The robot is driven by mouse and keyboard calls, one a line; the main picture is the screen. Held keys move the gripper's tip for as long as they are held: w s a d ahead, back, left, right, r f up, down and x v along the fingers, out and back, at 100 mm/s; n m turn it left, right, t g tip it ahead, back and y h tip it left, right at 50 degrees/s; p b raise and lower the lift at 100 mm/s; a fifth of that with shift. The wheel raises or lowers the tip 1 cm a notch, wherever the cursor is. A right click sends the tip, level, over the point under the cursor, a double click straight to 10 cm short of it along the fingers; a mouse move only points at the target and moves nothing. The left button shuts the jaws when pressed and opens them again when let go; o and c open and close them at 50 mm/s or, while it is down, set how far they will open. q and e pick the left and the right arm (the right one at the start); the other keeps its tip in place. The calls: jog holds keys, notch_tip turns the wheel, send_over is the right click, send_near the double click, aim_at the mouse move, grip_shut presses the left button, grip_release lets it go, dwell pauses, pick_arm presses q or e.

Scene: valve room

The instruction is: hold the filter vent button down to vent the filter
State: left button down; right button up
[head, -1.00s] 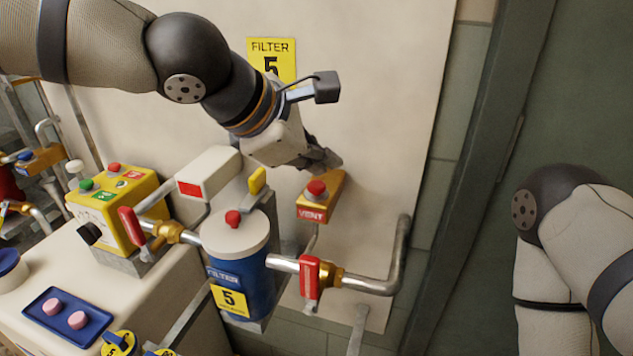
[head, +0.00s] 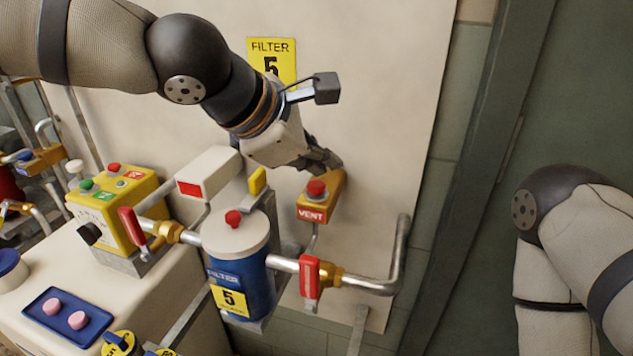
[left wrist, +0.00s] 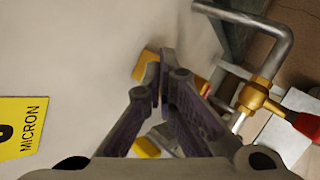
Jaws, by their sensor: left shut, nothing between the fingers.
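The vent button (head: 316,188) is a red round cap on an orange box (head: 333,190) labelled VENT, mounted by the pale panel. My left gripper (head: 334,164) is shut and empty, its fingertips just above and behind the button at the box's upper end. I cannot tell whether the fingertips touch the box. In the left wrist view the shut fingers (left wrist: 166,60) hide the button, and parts of the orange box (left wrist: 148,64) show around them. The blue filter (head: 240,262), with a pale lid and red knob, stands left of the box. My right gripper is out of view.
A red-handled valve (head: 310,278) sits on the pipe (head: 370,286) below the vent box. A white box with a red window (head: 208,172) and a yellow lever (head: 257,181) stand left of my gripper. A yellow control box (head: 112,205) is farther left.

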aim_at(319, 186)
pick_arm(q)
jog(key=shift+f, duration=0.1)
dwell(0.3)
jog(key=shift+f, duration=0.35)
jog(key=shift+f, duration=0.6)
dwell(0.6)
jog(key=shift+r, duration=0.1)
dwell(1.8)
jog(key=shift+r, duration=0.95)
jog(key=shift+r, duration=2.5)
